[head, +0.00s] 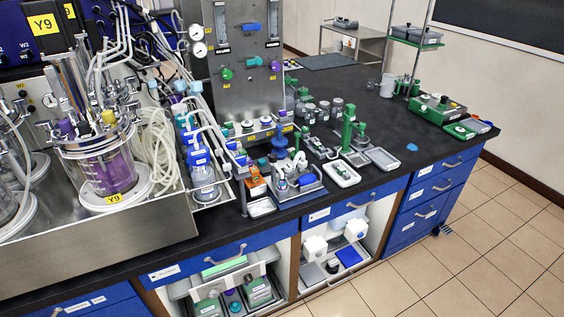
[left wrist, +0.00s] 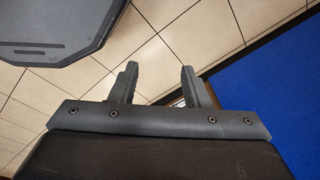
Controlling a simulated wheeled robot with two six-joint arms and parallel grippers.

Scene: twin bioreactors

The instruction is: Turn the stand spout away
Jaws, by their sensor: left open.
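A green upright stand (head: 348,130) is on the dark bench right of centre in the head view, beside small white trays. It is too small to tell which part is its spout or which way that points. My left gripper (left wrist: 158,84) shows only in the left wrist view. Its two dark fingers are apart with nothing between them, over the tiled floor and away from the bench things. My right gripper is in neither view.
A glass vessel with purple liquid (head: 108,172) stands at left. A steel panel with gauges (head: 240,80) rises behind the bench. A white tray (head: 382,158) lies near the front edge. Blue drawers (head: 430,188) are below. Tiled floor (head: 480,250) at front right is clear.

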